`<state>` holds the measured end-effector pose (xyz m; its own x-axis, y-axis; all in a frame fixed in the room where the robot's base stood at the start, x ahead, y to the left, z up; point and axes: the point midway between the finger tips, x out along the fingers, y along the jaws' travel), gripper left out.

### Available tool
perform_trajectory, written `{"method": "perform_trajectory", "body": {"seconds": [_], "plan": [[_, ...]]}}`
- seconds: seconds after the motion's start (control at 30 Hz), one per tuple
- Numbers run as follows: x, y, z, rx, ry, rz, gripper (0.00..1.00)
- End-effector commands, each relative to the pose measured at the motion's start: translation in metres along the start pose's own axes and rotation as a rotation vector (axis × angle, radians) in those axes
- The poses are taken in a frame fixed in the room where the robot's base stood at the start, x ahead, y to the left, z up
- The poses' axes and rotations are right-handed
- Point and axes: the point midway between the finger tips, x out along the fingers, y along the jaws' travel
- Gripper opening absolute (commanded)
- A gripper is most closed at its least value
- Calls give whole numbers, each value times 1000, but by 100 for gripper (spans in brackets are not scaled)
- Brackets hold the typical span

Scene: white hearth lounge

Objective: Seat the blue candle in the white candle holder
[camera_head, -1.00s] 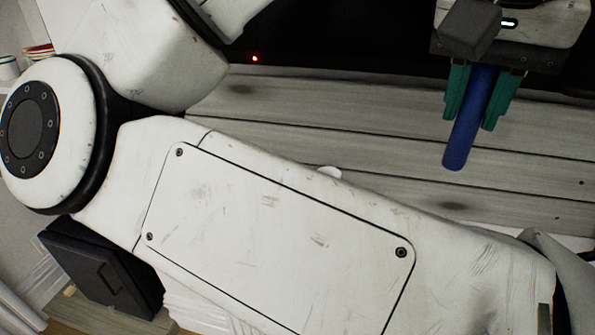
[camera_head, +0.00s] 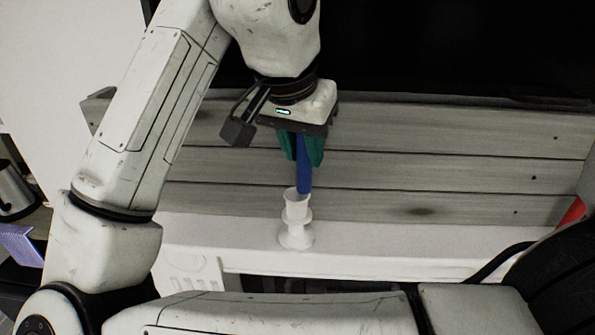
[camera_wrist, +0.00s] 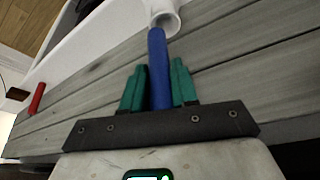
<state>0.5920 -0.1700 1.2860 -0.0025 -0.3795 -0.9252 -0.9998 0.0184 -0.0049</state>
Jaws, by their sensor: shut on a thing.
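The blue candle (camera_head: 303,176) is held upright in my gripper (camera_head: 302,158), its lower part sticking out below the green fingers. My gripper is shut on it. The white candle holder (camera_head: 296,234) stands upright on the mantel's white front ledge, directly under the candle. In the wrist view, the candle (camera_wrist: 158,70) points from between the fingers (camera_wrist: 158,88) toward the holder's round open cup (camera_wrist: 173,20). The candle's lower end overlaps the cup's mouth in both views. I cannot tell whether it is inside the cup or just above it.
The grey wooden plank surface (camera_head: 420,175) is mostly clear. A red object (camera_head: 572,213) is at the right; a red cylinder (camera_wrist: 37,98) lies at the left in the wrist view. A dark panel (camera_head: 450,50) rises behind the planks. A metal pot (camera_head: 14,190) is at far left.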

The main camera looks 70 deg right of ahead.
Motion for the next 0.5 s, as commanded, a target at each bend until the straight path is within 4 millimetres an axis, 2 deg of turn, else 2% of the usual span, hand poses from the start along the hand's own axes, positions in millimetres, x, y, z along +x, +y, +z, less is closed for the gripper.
{"method": "perform_trajectory", "body": {"seconds": [0.2, 0.37, 0.5], "plan": [[16, -12, 5, -2, -1, 3, 0], [36, -11, 14, -1, 0, 2, 0], [41, -11, 15, 2, 0, 0, 0]]}}
